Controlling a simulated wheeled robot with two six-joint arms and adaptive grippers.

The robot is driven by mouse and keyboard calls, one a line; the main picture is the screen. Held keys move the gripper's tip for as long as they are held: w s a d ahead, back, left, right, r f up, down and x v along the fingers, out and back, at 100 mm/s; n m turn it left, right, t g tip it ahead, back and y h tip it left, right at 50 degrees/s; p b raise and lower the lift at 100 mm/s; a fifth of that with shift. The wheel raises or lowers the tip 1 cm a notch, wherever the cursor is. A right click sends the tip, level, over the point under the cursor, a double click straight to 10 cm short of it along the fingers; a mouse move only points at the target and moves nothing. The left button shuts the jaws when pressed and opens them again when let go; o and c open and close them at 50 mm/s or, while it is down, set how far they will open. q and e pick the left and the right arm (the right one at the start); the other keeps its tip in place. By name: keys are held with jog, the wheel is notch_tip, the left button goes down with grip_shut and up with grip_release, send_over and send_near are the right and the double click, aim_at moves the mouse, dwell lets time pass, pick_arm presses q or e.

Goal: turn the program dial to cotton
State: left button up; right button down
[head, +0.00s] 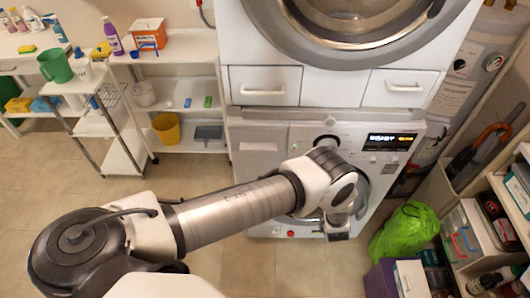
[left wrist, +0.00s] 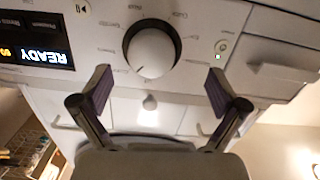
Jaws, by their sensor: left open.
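The program dial (left wrist: 152,52) is a round white knob with a dark ring on the lower washing machine's control panel. In the left wrist view, which shows the panel upside down, a small mark sits near the knob's lower left edge. The labels around it are too blurred to read surely. In the head view the dial (head: 327,141) shows just above my arm. My left gripper (left wrist: 157,80) is open, its fingers apart on either side of the dial, with nothing between them touching it visibly. In the head view my left gripper (head: 339,228) is mostly hidden by the wrist. My right gripper is not in view.
The display (left wrist: 35,54) reads READY, beside the dial. A small green-lit button (left wrist: 221,46) lies on the other side. An upper machine (head: 350,85) with drawers stands above. A green bag (head: 405,232) lies right of the washer; floor in front is clear.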

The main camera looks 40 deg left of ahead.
pick_arm(q)
jog(key=s+a+f+m+g+h+b, duration=0.1)
jog(key=s+a+f+m+g+h, duration=0.1)
jog(key=s, duration=0.5)
jog(key=s+a+f+m+g+h+b, duration=0.1)
jog(key=s+a+f+m+g+h, duration=0.1)
jog(key=s, duration=0.5)
jog(key=s+a+f+m+g+h+b, duration=0.1)
jog(key=s+a+f+m+g+h, duration=0.1)
jog(key=s, duration=0.5)
jog(key=a+f+g+h, duration=0.1)
jog(key=a+f+g, duration=0.1)
jog(key=a+f, duration=0.1)
jog(key=shift+s+a+f+m+g, duration=0.15)
jog(key=shift+s+a+m+g, duration=0.2)
jog(key=shift+m+g, duration=0.05)
jog(key=s+d+g+h+b, duration=0.1)
jog(key=s+g+b, duration=0.4)
jog(key=s, duration=1.1)
jog(key=shift+s+d+f+m+h+b, duration=0.25)
jog(key=shift+s+m+h+b, duration=0.15)
jog(key=shift+h+b, duration=0.3)
